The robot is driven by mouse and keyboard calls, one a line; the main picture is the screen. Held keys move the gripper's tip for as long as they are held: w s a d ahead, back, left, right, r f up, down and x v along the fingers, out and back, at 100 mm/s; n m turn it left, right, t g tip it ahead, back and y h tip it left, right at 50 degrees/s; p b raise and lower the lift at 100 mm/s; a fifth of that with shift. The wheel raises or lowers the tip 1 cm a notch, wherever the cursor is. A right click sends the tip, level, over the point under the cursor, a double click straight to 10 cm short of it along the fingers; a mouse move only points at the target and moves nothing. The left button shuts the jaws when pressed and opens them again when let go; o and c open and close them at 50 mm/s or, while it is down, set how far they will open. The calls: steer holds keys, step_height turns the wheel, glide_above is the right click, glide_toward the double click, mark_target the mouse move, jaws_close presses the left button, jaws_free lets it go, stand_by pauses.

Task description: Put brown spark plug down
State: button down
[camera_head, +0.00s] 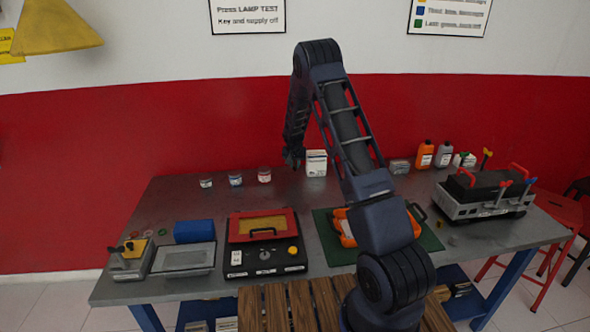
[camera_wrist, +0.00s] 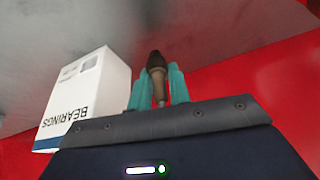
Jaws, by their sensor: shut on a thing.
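The brown spark plug (camera_wrist: 156,64) is between the teal fingertips of my gripper (camera_wrist: 157,88), which is shut on it. The plug has a dark tip and a paler lower end between the fingers. In the head view my gripper (camera_head: 293,160) hangs at the back of the grey table (camera_head: 330,194), just left of a white box. The plug is too small to make out there. I cannot tell whether the plug touches the table.
The white bearings box (camera_head: 316,163) stands close beside my gripper; it also shows in the wrist view (camera_wrist: 88,98). Small jars (camera_head: 264,175) stand to the left. A black-and-red tester (camera_head: 264,243), a green mat (camera_head: 432,240) and an engine block (camera_head: 485,193) occupy the table. The red wall is behind.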

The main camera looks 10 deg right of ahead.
steer(key=shift+f, duration=1.25)
steer(key=c, duration=1.3)
jaws_free()
steer(key=shift+f, duration=0.1)
